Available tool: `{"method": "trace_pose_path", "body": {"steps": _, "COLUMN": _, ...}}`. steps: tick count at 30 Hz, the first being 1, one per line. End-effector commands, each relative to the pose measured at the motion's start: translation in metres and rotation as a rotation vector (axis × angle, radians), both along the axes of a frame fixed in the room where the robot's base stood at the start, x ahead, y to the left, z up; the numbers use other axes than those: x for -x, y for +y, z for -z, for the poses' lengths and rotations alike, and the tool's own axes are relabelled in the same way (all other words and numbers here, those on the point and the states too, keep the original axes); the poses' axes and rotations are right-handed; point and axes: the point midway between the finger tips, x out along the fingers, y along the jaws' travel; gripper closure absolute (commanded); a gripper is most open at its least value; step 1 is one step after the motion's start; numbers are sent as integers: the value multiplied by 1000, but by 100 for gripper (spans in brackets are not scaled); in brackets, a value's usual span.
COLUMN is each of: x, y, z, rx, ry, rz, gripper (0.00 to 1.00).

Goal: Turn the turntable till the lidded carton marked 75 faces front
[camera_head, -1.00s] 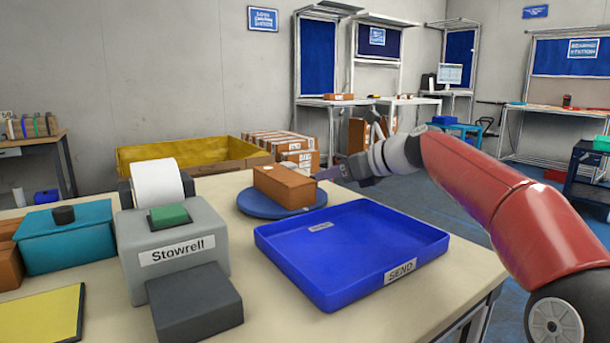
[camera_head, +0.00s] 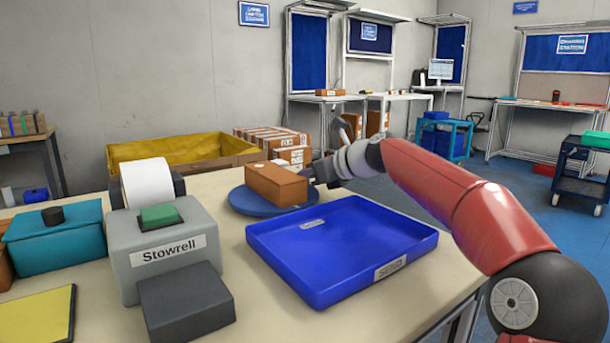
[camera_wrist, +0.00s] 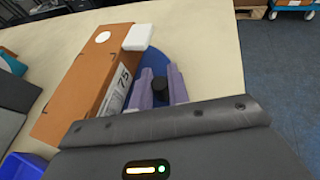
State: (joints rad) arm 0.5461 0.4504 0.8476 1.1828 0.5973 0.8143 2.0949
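A brown lidded carton (camera_head: 276,186) lies on the blue round turntable (camera_head: 240,203). In the wrist view the carton (camera_wrist: 84,72) has a white label (camera_wrist: 116,88) reading 75 on its side toward my fingers, and a white round sticker on top. A white block (camera_wrist: 138,37) sits at the carton's far end, above the blue turntable (camera_wrist: 181,60). My gripper (camera_head: 318,177) is at the turntable's right edge. In the wrist view my purple fingers (camera_wrist: 159,80) stand close on both sides of a dark knob (camera_wrist: 160,88), with no clear gap. In the head view the carton partly hides the fingertips.
A blue tray (camera_head: 258,240) lies in front of the turntable. A grey Stowrell machine (camera_head: 130,262) with a paper roll and green button stands left, near a teal box (camera_head: 50,250). A yellow-lined open box (camera_head: 120,155) stands behind. Bare tabletop (camera_head: 215,240) lies between machine and tray.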

Motion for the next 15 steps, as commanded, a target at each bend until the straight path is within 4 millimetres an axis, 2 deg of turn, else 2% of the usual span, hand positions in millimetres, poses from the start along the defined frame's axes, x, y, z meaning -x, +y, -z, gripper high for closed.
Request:
{"method": "trace_pose_path", "body": {"steps": 10, "x": 2, "y": 0, "z": 0, "rx": 2, "ry": 0, "rz": 16, "gripper": 100}}
{"method": "trace_pose_path", "body": {"steps": 15, "x": 11, "y": -2, "z": 0, "rx": 8, "ry": -2, "rz": 117, "gripper": 100}}
